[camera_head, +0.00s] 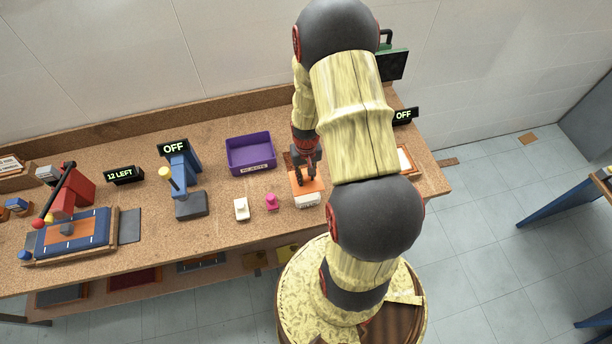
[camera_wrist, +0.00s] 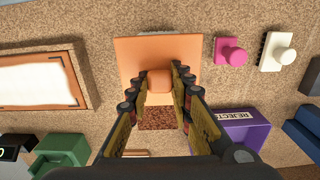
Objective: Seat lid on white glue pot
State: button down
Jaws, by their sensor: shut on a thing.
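My gripper (camera_head: 304,178) points down and is shut on the knob of an orange square lid (camera_head: 308,187). In the wrist view the lid (camera_wrist: 135,50) lies flat between and beyond my fingertips (camera_wrist: 160,82). The white glue pot (camera_head: 307,201) shows in the head view as a white edge with a dark label, directly under the lid's front side.
A white knobbed piece (camera_head: 241,210) and a pink knobbed piece (camera_head: 271,203) stand left of the pot. A purple rejects bin (camera_head: 252,170) is behind them. A framed tray (camera_wrist: 85,75) lies on the pot's other side. A blue press (camera_head: 190,203) stands farther left.

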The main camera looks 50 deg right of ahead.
aim_at(306, 184)
jog(key=shift+f, duration=0.1)
jog(key=shift+f+b, duration=2.2)
jog(key=shift+f, duration=0.6)
jog(key=shift+f+b, duration=0.65)
jog(key=shift+f, duration=0.15)
jog(key=c, duration=1.6)
grip_release()
jog(key=shift+o, duration=0.5)
jog(key=shift+r, duration=0.1)
notch_tip(306, 184, up, 12)
jog(key=shift+f, duration=0.1)
jog(key=shift+s, duration=0.1)
